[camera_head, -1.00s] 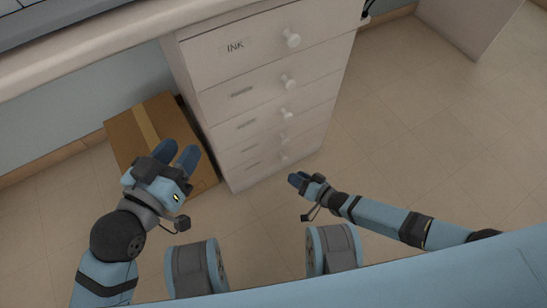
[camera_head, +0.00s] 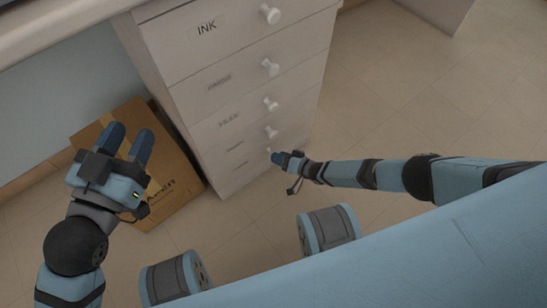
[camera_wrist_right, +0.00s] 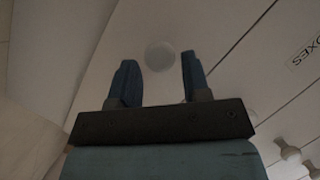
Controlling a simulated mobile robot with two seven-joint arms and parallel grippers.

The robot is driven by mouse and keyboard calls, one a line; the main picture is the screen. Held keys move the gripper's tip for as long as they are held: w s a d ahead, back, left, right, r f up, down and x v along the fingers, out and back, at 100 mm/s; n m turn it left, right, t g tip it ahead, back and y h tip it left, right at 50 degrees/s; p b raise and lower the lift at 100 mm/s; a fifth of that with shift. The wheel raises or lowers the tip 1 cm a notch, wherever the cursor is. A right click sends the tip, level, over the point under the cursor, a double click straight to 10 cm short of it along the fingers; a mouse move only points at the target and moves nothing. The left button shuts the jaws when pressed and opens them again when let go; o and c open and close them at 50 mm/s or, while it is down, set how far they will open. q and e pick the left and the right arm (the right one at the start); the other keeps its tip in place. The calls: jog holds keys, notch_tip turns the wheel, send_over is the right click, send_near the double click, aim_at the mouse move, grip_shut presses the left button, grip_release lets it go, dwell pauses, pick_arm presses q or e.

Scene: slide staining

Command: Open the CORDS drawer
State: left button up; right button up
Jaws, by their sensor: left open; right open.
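A drawer cabinet (camera_head: 225,100) has a column of drawers with round white knobs, all shut. The top label reads INK; no CORDS label is legible. My right gripper (camera_head: 276,158) is open beside the bottom drawer's knob and largely covers it in the head view. In the right wrist view, a round knob (camera_wrist_right: 160,57) shows beyond and between the open fingers (camera_wrist_right: 158,80), apart from them. A BOXES label lies to the right there. My left gripper (camera_head: 128,133) is open and empty, left of the cabinet, above a cardboard box.
The cardboard box (camera_head: 172,185) stands on the floor against the cabinet's left side. A desktop (camera_head: 60,42) runs above it at upper left. Other knobs (camera_wrist_right: 287,150) show at lower right in the right wrist view. The floor (camera_head: 400,110) right of the cabinet is clear.

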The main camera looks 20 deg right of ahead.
jog(key=b+x, duration=0.1)
jog(key=x, duration=0.2)
pick_arm(q)
jog(key=shift+w+a+r+m+h, duration=0.2)
jog(key=shift+w+m+h, duration=0.1)
jog(key=shift+m, duration=0.3)
pick_arm(e)
jog(key=shift+c, duration=0.2)
